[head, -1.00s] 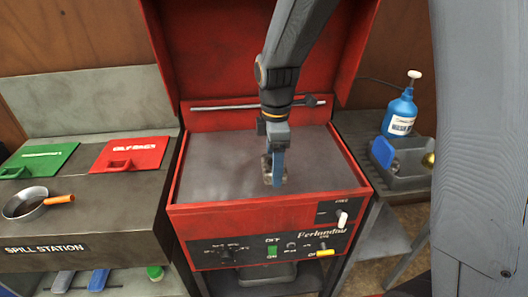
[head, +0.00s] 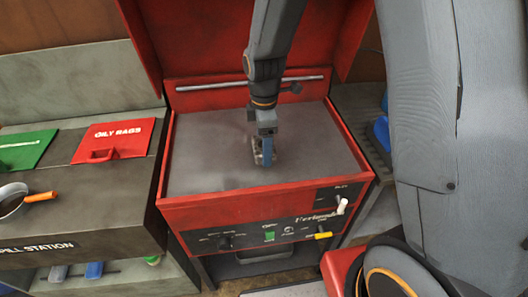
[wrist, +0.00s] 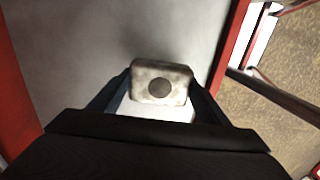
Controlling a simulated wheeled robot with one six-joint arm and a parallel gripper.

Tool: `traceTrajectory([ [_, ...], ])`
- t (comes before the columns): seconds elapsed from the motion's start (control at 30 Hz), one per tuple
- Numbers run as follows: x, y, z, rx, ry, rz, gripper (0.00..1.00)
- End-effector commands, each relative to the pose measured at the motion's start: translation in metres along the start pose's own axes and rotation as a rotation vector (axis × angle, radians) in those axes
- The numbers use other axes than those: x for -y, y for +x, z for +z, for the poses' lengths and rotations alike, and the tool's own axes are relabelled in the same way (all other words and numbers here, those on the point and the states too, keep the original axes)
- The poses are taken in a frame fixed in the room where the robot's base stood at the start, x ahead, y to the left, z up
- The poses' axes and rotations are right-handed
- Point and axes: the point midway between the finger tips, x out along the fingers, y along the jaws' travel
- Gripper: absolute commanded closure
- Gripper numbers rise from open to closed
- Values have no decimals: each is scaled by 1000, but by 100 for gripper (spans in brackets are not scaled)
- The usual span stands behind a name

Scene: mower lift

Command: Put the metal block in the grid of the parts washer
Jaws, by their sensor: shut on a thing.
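The metal block (wrist: 162,84) is a worn grey piece with a dark round hole, held between the fingers of my gripper (wrist: 155,98) in the wrist view. In the head view my gripper (head: 262,155) points down over the parts washer and the block is partly hidden by a finger. The red parts washer (head: 262,203) has its lid open behind the arm. Its basin shows a flat grey surface (head: 205,150); I cannot make out a grid pattern. I cannot tell whether the block touches that surface.
The spill station (head: 90,205) stands left, with a red oily rags lid (head: 120,135), a green lid (head: 22,148) and a pan with an orange handle (head: 14,200). The washer's red rims and raised lid (head: 165,45) bound the basin. Its surface around the gripper is clear.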

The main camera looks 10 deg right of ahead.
Motion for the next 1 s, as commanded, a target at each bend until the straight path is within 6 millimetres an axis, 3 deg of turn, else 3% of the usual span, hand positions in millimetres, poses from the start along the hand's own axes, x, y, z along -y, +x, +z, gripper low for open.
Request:
traceTrajectory([
  [0.3, 1, 34, 0, 1, 1, -2, 64],
  [0.73, 0, 40, 0, 0, 1, -1, 64],
  [0.77, 0, 40, 0, 0, 1, -1, 28],
  [0.8, 1, 40, 0, 0, 1, -1, 22],
  [0.87, 1, 40, 0, 0, 1, -1, 11],
  [1.0, 1, 40, 0, 0, 1, -1, 11],
])
